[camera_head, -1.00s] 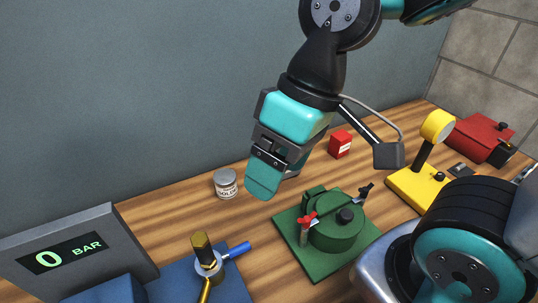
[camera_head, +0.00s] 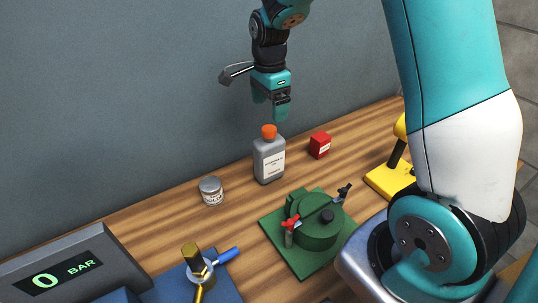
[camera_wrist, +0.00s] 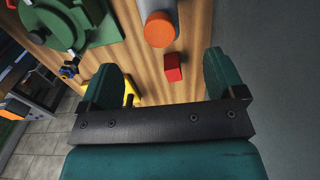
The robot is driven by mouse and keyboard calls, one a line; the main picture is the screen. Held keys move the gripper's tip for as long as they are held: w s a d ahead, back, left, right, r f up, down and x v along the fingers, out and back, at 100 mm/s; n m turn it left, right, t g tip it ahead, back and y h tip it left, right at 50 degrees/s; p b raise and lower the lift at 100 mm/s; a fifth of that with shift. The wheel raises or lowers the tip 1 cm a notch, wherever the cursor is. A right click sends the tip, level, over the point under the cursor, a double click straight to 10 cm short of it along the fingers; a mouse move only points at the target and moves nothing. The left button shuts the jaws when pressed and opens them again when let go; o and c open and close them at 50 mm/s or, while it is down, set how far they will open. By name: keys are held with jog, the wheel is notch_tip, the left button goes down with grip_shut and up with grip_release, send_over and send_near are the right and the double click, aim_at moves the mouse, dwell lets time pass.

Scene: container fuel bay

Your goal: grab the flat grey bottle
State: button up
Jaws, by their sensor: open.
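The flat grey bottle (camera_head: 268,161) with an orange cap and a white label stands upright on the wooden bench near the wall. In the wrist view its orange cap (camera_wrist: 160,28) shows from above at the top, beyond the jaws. My gripper (camera_head: 273,112) hangs above the bottle, pointing down, open with nothing between its fingers. In the wrist view my gripper's two teal fingers (camera_wrist: 164,78) stand wide apart, and the bottle is clear of them.
A red box (camera_head: 320,145) stands right of the bottle, a small tin (camera_head: 211,190) to its left. A green valve unit (camera_head: 312,231) sits in front. A yellow lever stand (camera_head: 388,181) is at the right. A grey wall (camera_head: 150,90) rises close behind.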

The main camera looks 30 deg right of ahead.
jog(key=p, duration=0.1)
send_over(269, 139)
notch_tip(269, 139, down, 5)
jog(key=shift+f, duration=0.2)
jog(key=shift+f+p, duration=1.55)
jog(key=shift+f, duration=1.25)
grip_shut()
